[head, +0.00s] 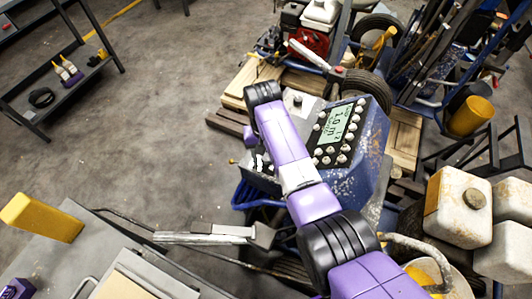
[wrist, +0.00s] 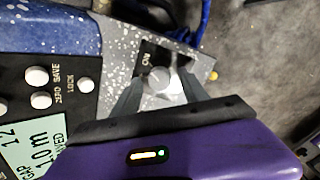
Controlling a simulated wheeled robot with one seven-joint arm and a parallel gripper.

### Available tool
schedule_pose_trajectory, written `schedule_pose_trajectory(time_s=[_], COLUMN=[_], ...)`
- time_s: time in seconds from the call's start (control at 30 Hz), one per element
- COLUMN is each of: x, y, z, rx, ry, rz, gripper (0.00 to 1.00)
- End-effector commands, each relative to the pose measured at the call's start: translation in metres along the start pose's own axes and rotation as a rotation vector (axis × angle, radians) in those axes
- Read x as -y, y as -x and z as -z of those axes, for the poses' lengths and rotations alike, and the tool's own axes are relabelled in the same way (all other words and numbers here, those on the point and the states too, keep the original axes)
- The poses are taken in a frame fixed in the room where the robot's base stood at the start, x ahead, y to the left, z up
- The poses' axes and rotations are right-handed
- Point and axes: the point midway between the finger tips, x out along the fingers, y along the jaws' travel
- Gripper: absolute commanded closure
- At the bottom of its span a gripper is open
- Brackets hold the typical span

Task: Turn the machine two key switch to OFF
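The key switch (wrist: 159,79) shows in the wrist view as a small pale grey knob on a dark plate, with an "ON" label beside it. The plate is on the speckled grey side panel (wrist: 118,50) of a blue control console (head: 366,133). My gripper (wrist: 160,84) is open, with one dark finger on each side of the knob. Gaps show between fingers and knob, and I cannot tell whether either touches it. No machine number is readable.
The console has a lit display (head: 336,125) and several white buttons. A machine with a red engine (head: 312,42) stands behind. White jugs (head: 458,205) stand at right, and a grey table with a yellow block (head: 42,217) is at lower left. Open floor lies left.

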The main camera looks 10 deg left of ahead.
Motion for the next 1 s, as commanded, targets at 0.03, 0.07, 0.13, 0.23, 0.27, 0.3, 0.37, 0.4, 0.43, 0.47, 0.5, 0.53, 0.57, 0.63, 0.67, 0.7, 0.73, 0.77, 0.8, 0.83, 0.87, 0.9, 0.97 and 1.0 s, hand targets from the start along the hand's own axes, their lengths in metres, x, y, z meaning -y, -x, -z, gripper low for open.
schedule_pose_trajectory(time_s=[0.03,0.07,0.13,0.23,0.27,0.3,0.37,0.4,0.43,0.47,0.5,0.53,0.57,0.63,0.67,0.7,0.73,0.77,0.8,0.83,0.87,0.9,0.97,1.0], x=[0.0,0.0,0.0,-0.0001,-0.0001,-0.0001,-0.0002,-0.0002,-0.0002,-0.0002,-0.0002,-0.0003,-0.0002,-0.0001,-0.0001,0.0,0.0001,0.0002,0.0002,0.0002,0.0,-0.0002,-0.0003,0.0], y=[0.0001,0.0002,0.0002,0.0003,0.0003,0.0003,0.0003,0.0004,0.0004,0.0005,0.0006,0.0007,0.0008,0.001,0.0011,0.0012,0.0014,0.0015,0.0016,0.0017,0.0017,0.0018,0.0019,0.0019], z=[0.0,0.0,0.0,0.0,0.0,0.0,0.0,0.0,0.0,0.0,0.0,0.0,0.0,0.0,0.0,0.0,0.0,-0.0001,-0.0002,-0.0002,-0.0003,-0.0002,-0.0001,-0.0001], rx=[0.0,0.0,0.0,0.0,0.0,0.0,0.0,0.0,0.0,0.0,0.0,0.0,-0.001,-0.001,-0.002,-0.002,-0.003,-0.003,-0.004,-0.004,-0.005,-0.006,-0.008,-0.009], ry=[0.0,0.0,0.0,0.0,0.0,0.0,0.0,0.002,0.004,0.007,0.012,0.018,0.026,0.05,0.063,0.083,0.1,0.119,0.147,0.169,0.193,0.226,0.279,0.317], rz=[0.0,0.0,0.0,0.0,0.0,0.0,0.0,-0.001,-0.001,-0.001,-0.001,-0.001,-0.001,-0.001,-0.001,-0.001,0.0,0.0,-0.001,-0.001,-0.001,-0.001,-0.001,-0.001], gripper=[0.58,0.64,0.77,0.97,1.0,1.0,1.0,1.0,1.0,1.0,1.0,1.0,1.0,1.0,1.0,1.0,1.0,1.0,1.0,1.0,1.0,1.0,1.0,1.0])
